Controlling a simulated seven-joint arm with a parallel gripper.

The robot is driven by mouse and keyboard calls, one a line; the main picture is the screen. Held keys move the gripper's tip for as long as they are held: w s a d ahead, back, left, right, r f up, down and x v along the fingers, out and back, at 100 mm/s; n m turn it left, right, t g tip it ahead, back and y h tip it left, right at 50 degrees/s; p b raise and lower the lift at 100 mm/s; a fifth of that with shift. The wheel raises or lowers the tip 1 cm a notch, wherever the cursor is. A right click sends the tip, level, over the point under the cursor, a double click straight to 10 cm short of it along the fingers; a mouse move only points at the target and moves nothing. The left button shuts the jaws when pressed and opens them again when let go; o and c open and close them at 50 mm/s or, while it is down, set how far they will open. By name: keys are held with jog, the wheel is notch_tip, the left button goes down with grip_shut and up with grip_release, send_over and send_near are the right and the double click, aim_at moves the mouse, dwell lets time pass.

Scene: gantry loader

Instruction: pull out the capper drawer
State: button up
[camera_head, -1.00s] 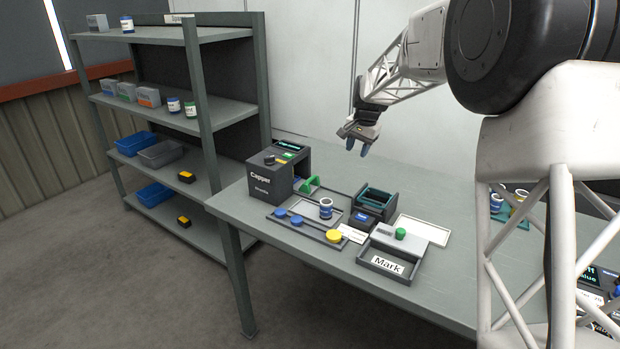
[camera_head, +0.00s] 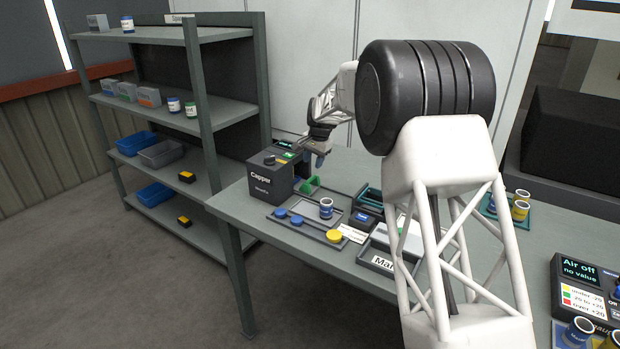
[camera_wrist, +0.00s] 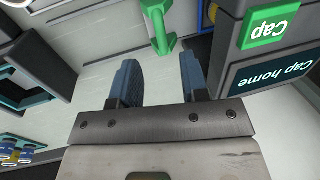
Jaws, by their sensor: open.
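The capper (camera_head: 270,178) is a dark grey machine at the left end of the table, with a "Capper" label on its front. A green handle (camera_head: 311,184) shows low at its right side, and it also shows in the wrist view (camera_wrist: 163,38) just beyond my fingertips. A green "Cap" button and a "Cap home" display (camera_wrist: 275,75) are at the right of the wrist view. My gripper (camera_head: 318,157) is open and empty, above and behind the handle, beside the capper. In the wrist view its two blue fingers (camera_wrist: 158,75) are apart, with the handle between their lines but not touched.
A tray (camera_head: 305,230) with blue and yellow caps lies in front of the capper. A blue-labelled jar (camera_head: 326,208) stands beside it. A dark green-rimmed box (camera_head: 366,200) is to the right. Shelves (camera_head: 165,210) stand at the left.

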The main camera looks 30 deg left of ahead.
aim_at(310, 179)
jog(key=shift+a+f, duration=0.25)
jog(key=shift+f, duration=1.05)
jog(key=shift+a+f, duration=0.2)
jog(key=shift+f, duration=1.05)
jog(key=shift+a+f, duration=0.25)
jog(key=shift+f, duration=1.05)
grip_shut()
